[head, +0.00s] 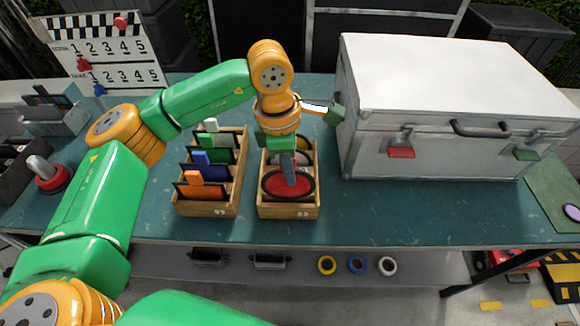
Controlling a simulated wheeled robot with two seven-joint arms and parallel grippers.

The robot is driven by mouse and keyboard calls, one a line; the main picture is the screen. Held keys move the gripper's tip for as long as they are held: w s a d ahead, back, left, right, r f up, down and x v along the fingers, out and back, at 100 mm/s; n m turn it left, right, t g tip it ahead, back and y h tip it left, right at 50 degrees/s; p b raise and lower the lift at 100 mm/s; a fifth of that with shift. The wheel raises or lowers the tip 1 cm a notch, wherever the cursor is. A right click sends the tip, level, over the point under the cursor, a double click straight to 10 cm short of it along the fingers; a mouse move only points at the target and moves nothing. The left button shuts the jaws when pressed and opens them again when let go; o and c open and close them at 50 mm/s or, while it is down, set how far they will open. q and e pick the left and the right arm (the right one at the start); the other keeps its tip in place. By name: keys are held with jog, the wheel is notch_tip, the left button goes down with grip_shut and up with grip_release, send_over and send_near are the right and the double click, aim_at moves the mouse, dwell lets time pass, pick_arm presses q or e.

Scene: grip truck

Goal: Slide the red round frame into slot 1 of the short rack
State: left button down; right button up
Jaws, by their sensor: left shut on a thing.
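The red round frame (273,185) has a dark rim and shows at the front of the right-hand wooden rack (286,212). My left gripper (289,172) points down from above and is shut on this frame, with its grey fingers in front of the red face. I cannot tell whether the frame's lower edge is inside a slot or just above the rack. Other round frames, one yellowish (274,146) and one pale, show behind it, partly hidden by my gripper. The slot numbers are too small to read. My right gripper is not in view.
A second wooden rack (207,209) stands close on the left, with orange, blue and green-handled frames. A large silver case (440,100) stands to the right. A numbered slate board (107,60) is at the back left. The green tabletop (400,215) is clear at the front right.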

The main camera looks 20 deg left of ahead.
aim_at(293, 199)
pick_arm(q)
jog(key=shift+f, duration=0.1)
dwell(0.4)
jog(key=shift+f+b, duration=2.5)
jog(key=shift+f, duration=0.15)
jog(key=c, duration=0.8)
grip_release()
jog(key=shift+r, duration=0.1)
jog(key=r, duration=0.4)
jog(key=r+b, duration=0.1)
jog(key=r, duration=0.1)
jog(key=shift+s+a+r, duration=0.1)
jog(key=shift+a+r, duration=0.15)
jog(key=shift+a, duration=0.1)
jog(key=shift+r, duration=0.3)
